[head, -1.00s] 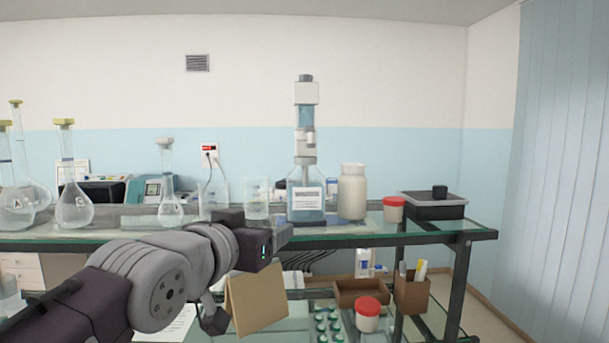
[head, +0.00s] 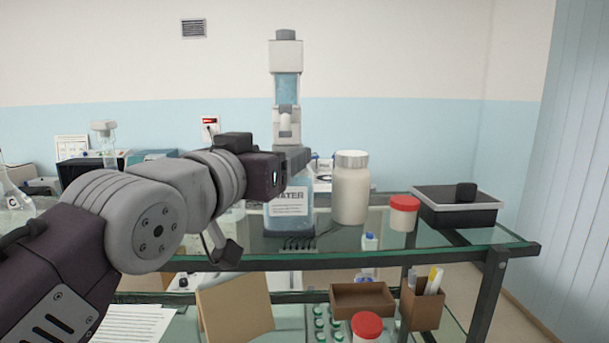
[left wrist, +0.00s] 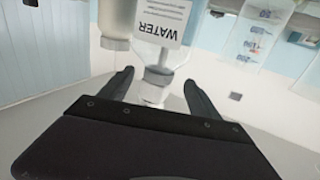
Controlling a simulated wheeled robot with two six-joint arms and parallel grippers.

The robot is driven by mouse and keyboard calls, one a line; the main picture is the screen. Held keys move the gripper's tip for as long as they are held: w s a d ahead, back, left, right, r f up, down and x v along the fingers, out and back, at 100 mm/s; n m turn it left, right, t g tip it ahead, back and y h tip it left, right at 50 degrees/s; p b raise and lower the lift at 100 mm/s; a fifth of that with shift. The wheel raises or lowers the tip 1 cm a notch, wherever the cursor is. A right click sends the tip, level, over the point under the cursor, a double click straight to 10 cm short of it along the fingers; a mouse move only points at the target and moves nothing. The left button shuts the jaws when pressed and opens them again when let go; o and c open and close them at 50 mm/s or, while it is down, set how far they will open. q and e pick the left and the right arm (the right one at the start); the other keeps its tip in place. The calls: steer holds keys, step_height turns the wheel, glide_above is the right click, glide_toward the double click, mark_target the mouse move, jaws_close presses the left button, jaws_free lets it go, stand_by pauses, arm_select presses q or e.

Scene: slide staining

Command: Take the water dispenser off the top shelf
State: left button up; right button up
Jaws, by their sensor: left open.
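The water dispenser (head: 288,88) stands upright on the top glass shelf (head: 400,243), a bottle labelled WATER with a tall blue and white pump column on top. My left gripper (head: 298,160) is level with the bottle's neck, its near side covering part of the shoulder. In the left wrist view, the dispenser appears upside down (left wrist: 160,25), and its neck lies ahead of and between the two spread fingers. The gripper is open; I cannot tell whether the fingers reach past the neck. My right gripper is in neither view.
A white bottle (head: 350,192) stands close on the dispenser's right. A red-lidded jar (head: 403,215) and a black box (head: 457,209) are farther right. A graduated beaker shows in the left wrist view (left wrist: 255,35). A lower shelf holds brown trays (head: 362,300).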

mark_target(280, 149)
arm_select(q)
steer(key=shift+w+d, duration=0.1)
steer(key=shift+w, duration=0.2)
steer(key=p, duration=0.2)
steer(key=r+p, duration=0.1)
steer(key=shift+s+a+r+p, duration=0.2)
steer(key=shift+s+r+p, duration=0.1)
steer(key=shift+p, duration=0.1)
steer(key=shift+w+d+f, duration=0.15)
steer(key=shift+w+f, duration=0.1)
steer(key=shift+w, duration=0.05)
steer(key=x, duration=0.2)
steer(key=p+x, duration=0.1)
steer(key=shift+w+d+f, duration=0.1)
steer(key=shift+d+f, duration=0.05)
steer(key=shift+f, duration=0.15)
steer(key=p+x, duration=0.2)
steer(key=x, duration=0.1)
steer(key=shift+r, duration=0.25)
steer(key=shift+w+d, duration=0.25)
steer(key=shift+w, duration=0.1)
steer(key=shift+f, duration=0.1)
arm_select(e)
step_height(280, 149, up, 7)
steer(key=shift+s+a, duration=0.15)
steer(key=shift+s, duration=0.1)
